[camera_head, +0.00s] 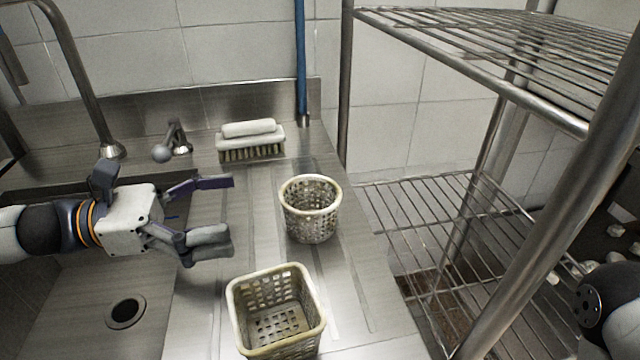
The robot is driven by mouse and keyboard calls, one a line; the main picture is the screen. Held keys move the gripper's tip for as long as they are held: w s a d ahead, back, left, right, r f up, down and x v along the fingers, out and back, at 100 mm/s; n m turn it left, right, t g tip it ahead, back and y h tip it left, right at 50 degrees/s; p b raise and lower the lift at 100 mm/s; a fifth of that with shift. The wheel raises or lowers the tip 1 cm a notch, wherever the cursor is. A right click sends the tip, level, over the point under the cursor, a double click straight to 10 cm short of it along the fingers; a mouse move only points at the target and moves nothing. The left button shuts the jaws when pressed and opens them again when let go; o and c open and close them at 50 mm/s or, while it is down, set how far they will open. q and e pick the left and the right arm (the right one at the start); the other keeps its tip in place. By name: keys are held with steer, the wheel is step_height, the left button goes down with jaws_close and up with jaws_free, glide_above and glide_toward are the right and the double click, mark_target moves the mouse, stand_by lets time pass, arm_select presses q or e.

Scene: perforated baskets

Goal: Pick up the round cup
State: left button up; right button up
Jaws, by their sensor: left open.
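The round cup (312,222) is a pale, perforated, round basket standing upright on the metal counter, right of centre. A square perforated basket (276,312) stands upright nearer to me on the same counter. My left gripper (232,212) comes in from the left above the sink side, its fingers spread and pointing right toward the round cup. It is open and empty, with a gap between its fingertips and the cup. My right gripper is not in view; only a dark part of my right arm shows at the lower right edge.
A scrubbing brush (250,142) lies at the back of the counter beside a blue pole (301,60). A tap (172,140) and a sink with a drain (125,313) are at left. A wire shelf rack (480,240) stands at right. Bare counter surrounds the cup.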

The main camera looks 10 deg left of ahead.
arm_select(q)
steer(key=b, duration=0.2)
glide_toward(337, 193)
steer(key=b+x, duration=0.1)
steer(key=x, duration=0.5)
steer(key=shift+d+b, duration=0.25)
steer(key=shift+b, duration=0.05)
steer(key=shift+c, duration=0.2)
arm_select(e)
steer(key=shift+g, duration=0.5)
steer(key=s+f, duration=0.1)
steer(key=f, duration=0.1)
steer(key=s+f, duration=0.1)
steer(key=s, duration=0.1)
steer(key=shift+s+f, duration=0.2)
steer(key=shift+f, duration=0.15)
arm_select(q)
steer(key=c, duration=0.9)
